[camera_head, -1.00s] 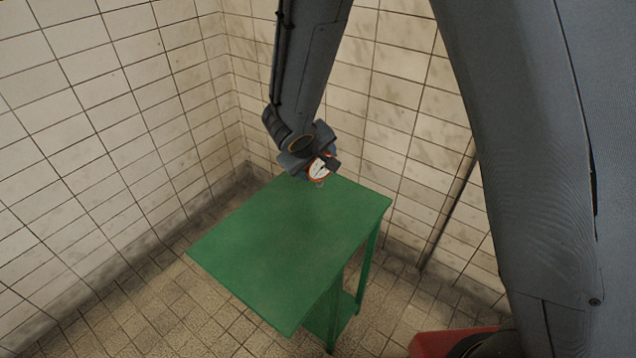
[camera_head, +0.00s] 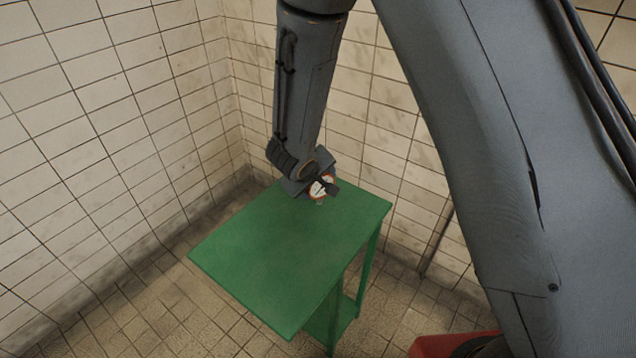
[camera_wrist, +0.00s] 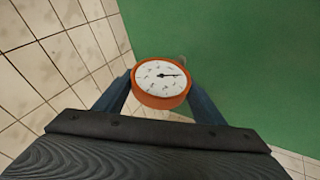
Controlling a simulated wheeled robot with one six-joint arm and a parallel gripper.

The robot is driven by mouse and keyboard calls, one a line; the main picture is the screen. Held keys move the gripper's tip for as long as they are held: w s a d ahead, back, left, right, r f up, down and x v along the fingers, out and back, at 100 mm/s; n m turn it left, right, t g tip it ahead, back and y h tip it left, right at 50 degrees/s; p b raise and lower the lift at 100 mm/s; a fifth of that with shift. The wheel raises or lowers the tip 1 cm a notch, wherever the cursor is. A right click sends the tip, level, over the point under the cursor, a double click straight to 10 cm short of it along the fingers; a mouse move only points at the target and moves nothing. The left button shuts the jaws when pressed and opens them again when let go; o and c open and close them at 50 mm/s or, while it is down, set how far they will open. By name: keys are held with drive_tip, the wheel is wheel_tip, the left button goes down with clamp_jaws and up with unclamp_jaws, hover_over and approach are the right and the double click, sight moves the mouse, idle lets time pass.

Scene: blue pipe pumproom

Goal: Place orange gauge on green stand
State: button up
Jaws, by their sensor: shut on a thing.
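The orange gauge (camera_wrist: 160,82) has a white dial with a black needle. In the wrist view it sits between the two fingers of my gripper (camera_wrist: 163,95), which is shut on it. In the head view my gripper (camera_head: 322,188) holds the gauge (camera_head: 319,189) over the far end of the green stand (camera_head: 275,250). The gauge is partly hidden by a finger there. I cannot tell whether its lower end touches the stand top. The stand top (camera_wrist: 235,70) fills the right of the wrist view and is bare around the gauge.
White tiled walls (camera_head: 100,120) meet in a corner behind the stand, close to its far end. The near and left parts of the stand top are clear. A red object (camera_head: 440,343) shows at the bottom right. The floor (camera_head: 170,300) is tiled.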

drive_tip(key=o, duration=1.2)
drive_tip(key=shift+r+p, duration=0.15)
drive_tip(key=shift+p, duration=0.15)
drive_tip(key=shift+s+a+r, duration=0.1)
drive_tip(key=shift+r, duration=0.15)
drive_tip(key=b+v, duration=0.2)
drive_tip(key=v, duration=0.9)
drive_tip(key=shift+s+r, duration=0.1)
drive_tip(key=shift+r, duration=0.1)
drive_tip(key=shift+s+d+r+m+g+y, duration=0.1)
drive_tip(key=shift+s+d+m+g+y, duration=0.7)
drive_tip(key=shift+s+d, duration=2)
drive_tip(key=shift+s+d+r+m+g+y, duration=0.1)
drive_tip(key=shift+s+d+m+g, duration=1.25)
drive_tip(key=shift+d, duration=2.5)
drive_tip(key=shift+s+d+r+m+g+y, duration=0.1)
drive_tip(key=shift+s+d+m+g+y, duration=0.45)
drive_tip(key=shift+s+d+m, duration=1.7)
drive_tip(key=shift+s+d+n, duration=0.2)
drive_tip(key=shift+d+n, duration=0.2)
drive_tip(key=shift+d, duration=0.15)
drive_tip(key=shift+s+d+n, duration=0.15)
drive_tip(key=shift+d+n, duration=0.25)
drive_tip(key=shift+d, duration=0.15)
